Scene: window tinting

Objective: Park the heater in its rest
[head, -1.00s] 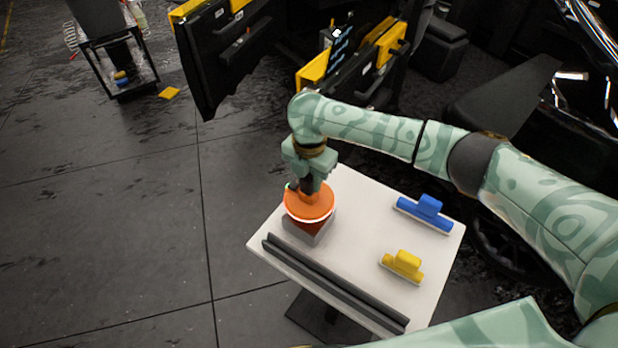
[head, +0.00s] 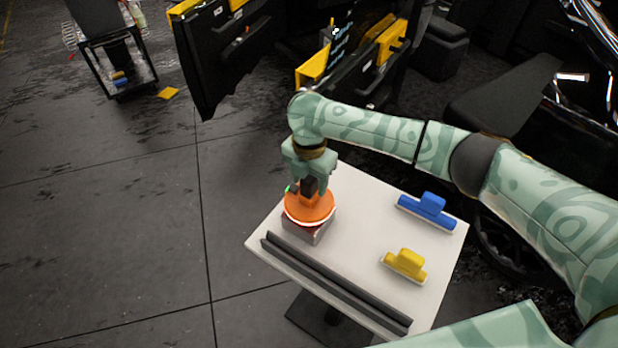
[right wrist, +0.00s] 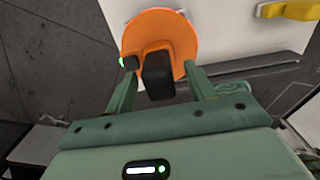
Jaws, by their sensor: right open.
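The heater (head: 309,208) is an orange disc with a dark handle and a small green light. It sits on top of a grey block-shaped rest (head: 310,234) at the left of the white table; the disc hides much of the rest's top. In the right wrist view the orange heater (right wrist: 174,32) shows with its dark handle (right wrist: 158,75) between my fingers. My right gripper (head: 310,188) is just above the heater, pointing down. It is open, its fingers (right wrist: 158,90) spread on either side of the handle with gaps. My left gripper is not in view.
A blue squeegee-like tool (head: 428,210) and a yellow one (head: 405,264) lie at the right of the white table (head: 365,215). A dark rail (head: 335,283) runs along its front edge. Door panels (head: 222,50) stand behind, and a cart (head: 112,50) stands at the far left.

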